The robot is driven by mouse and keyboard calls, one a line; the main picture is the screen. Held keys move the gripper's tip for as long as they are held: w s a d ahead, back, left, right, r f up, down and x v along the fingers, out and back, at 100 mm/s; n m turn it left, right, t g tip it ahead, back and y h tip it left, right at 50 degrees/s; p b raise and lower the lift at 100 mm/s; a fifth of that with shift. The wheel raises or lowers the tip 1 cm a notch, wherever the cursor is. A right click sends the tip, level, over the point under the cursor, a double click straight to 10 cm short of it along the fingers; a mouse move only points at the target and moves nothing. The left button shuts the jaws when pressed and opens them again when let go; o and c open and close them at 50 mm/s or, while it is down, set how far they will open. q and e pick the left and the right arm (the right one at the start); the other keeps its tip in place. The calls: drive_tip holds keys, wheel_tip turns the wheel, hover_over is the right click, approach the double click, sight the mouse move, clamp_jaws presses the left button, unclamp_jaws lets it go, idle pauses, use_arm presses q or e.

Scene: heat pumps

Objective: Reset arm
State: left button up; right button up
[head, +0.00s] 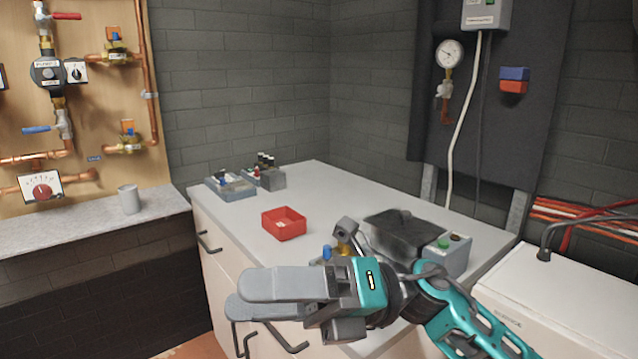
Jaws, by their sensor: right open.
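My right gripper (246,298) shows large in the lower middle, with grey fingers and a teal and black wrist. Its fingers point left and are apart, with nothing seen between them. It is above the front edge of the grey worktop (330,189) and hides part of the drawers below. My right arm (465,315) comes in from the lower right. My left gripper is not in view.
A red open box (284,223) lies on the worktop. Small grey devices (230,185) stand at its back left. A dark box (397,231) and a green-button box (446,254) stand near the wrist. A grey cup (129,199) stands on the left ledge.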

drive_tip(key=w+d+f+m+t+h+p, duration=0.2)
drive_tip(key=w+d+f+m+t+h, duration=0.3)
drive_tip(key=m+t, duration=1)
drive_tip(key=w+d+f+m+t+h+p, duration=0.1)
drive_tip(key=w+d+f+m+t+h, duration=0.25)
drive_tip(key=d+f+m+t, duration=1.05)
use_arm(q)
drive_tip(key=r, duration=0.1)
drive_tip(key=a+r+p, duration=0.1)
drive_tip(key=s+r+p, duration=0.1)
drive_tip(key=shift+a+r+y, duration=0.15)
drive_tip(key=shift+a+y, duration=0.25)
use_arm(e)
drive_tip(key=s+d+f+m+g+h, duration=0.4)
drive_tip(key=s+f+m+g+h, duration=0.5)
drive_tip(key=s+f+m+g, duration=0.2)
wheel_tip(320, 180, down, 5)
drive_tip(key=s+m, duration=0.2)
drive_tip(key=m, duration=0.2)
drive_tip(key=shift+s+m, duration=0.3)
drive_tip(key=shift+s, duration=0.05)
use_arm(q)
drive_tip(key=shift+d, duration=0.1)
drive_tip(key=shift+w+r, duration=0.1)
use_arm(e)
drive_tip(key=shift+c, duration=0.3)
